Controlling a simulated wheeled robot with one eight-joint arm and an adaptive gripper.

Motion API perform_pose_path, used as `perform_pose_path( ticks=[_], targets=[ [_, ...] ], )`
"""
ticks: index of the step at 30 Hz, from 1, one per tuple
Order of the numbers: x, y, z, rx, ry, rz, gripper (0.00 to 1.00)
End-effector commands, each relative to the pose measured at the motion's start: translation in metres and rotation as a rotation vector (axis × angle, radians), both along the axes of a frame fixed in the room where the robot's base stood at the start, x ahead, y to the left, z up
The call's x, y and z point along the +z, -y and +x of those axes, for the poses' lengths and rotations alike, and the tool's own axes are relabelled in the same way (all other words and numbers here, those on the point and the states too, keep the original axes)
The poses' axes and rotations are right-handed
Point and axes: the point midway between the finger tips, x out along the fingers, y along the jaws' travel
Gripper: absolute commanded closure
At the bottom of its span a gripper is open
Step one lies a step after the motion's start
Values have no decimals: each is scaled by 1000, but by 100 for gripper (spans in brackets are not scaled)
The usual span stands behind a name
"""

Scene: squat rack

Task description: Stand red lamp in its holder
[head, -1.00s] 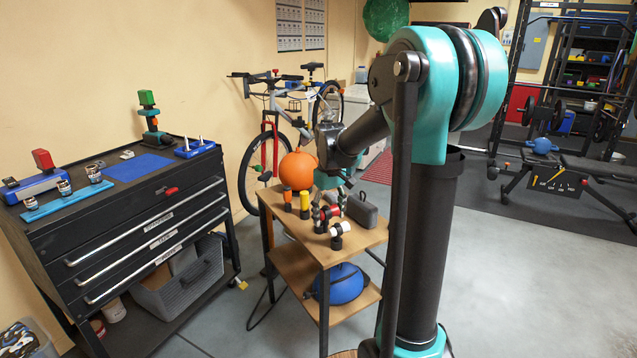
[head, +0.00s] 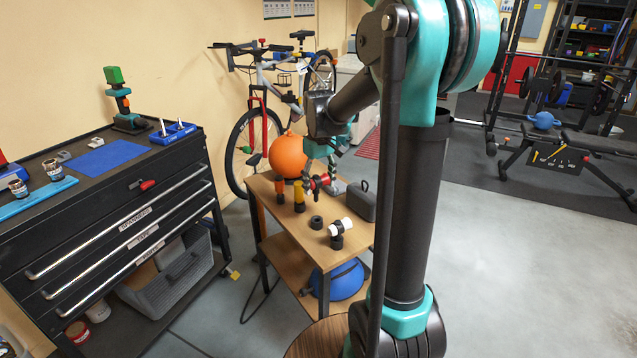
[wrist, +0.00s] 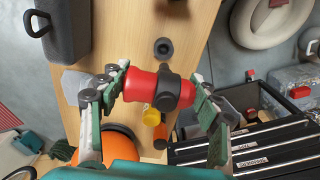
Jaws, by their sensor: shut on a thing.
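My gripper (wrist: 163,90) is shut on the red lamp (wrist: 157,88), a red cylinder with a black collar around its middle. The lamp lies crosswise between the fingers. In the head view my gripper (head: 318,178) holds the red lamp (head: 321,182) above the wooden table (head: 268,196); the fingers partly hide it. An empty black ring holder (head: 316,222) stands on the table below and in front of the lamp. It also shows in the wrist view (wrist: 163,47), apart from the lamp.
A yellow lamp (head: 299,193) and an orange-and-black one (head: 279,190) stand left of the ring. A white lamp (head: 341,227) sits right of it on a black base. An orange ball (head: 287,156) and a grey case (head: 362,201) are near. A black tool chest (head: 120,205) stands left.

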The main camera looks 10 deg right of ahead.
Motion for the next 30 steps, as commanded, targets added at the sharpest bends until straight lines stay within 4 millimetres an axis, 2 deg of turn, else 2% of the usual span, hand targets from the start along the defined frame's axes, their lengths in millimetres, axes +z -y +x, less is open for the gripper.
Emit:
perform_pose_path(
  ticks=[2, 18, 30],
  targets=[
    [0, 2, -4, -1, 1, -2, 88],
    [-46, 2, -3, 0, 1, -2, 88],
    [-58, 2, -4, 0, 1, -2, 88]
  ],
)
